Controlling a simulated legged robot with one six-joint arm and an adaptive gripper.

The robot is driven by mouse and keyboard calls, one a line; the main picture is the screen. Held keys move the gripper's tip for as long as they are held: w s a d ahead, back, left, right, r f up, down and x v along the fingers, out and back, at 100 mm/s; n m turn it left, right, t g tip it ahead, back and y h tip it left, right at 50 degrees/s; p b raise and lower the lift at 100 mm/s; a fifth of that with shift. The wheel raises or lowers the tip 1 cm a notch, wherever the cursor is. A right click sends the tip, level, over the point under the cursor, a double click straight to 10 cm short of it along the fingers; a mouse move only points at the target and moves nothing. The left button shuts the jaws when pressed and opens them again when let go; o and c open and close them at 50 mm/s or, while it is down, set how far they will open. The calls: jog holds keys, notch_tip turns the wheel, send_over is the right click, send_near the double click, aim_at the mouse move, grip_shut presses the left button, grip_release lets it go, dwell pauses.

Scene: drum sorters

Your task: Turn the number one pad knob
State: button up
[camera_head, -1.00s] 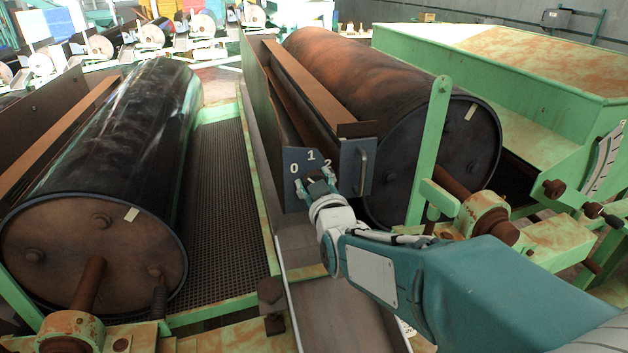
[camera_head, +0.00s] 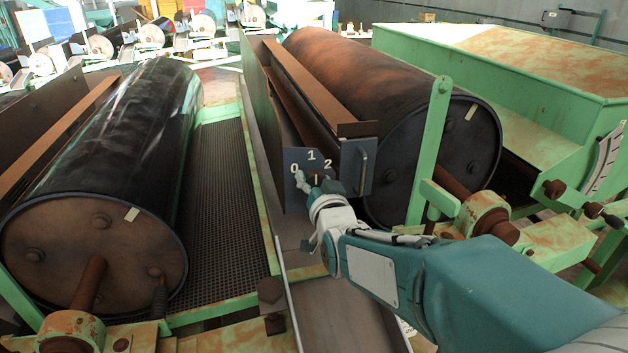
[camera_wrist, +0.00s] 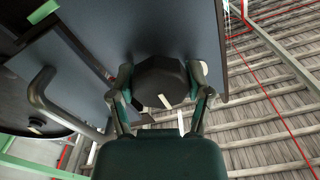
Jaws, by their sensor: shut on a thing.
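The dark, many-sided knob (camera_wrist: 160,82) sits on the blue-grey panel (camera_wrist: 95,40), between my fingers in the wrist view. A pale mark shows on its near side. My gripper (camera_wrist: 162,95) is shut on the knob, with one finger at each side.
A metal handle (camera_head: 363,172) stands out just right of the panel. A large dark drum (camera_head: 440,150) lies behind it, with a green upright bar (camera_head: 430,150) in front. Another drum (camera_head: 95,245) lies at left. A sloping metal chute (camera_head: 340,315) runs below my arm.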

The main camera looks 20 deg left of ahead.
dwell(0.3)
jog(key=o, duration=1.2)
jog(key=shift+a, duration=0.1)
jog(key=shift+c, duration=0.2)
jog(key=v, duration=1.2)
jog(key=shift+w+f, duration=0.1)
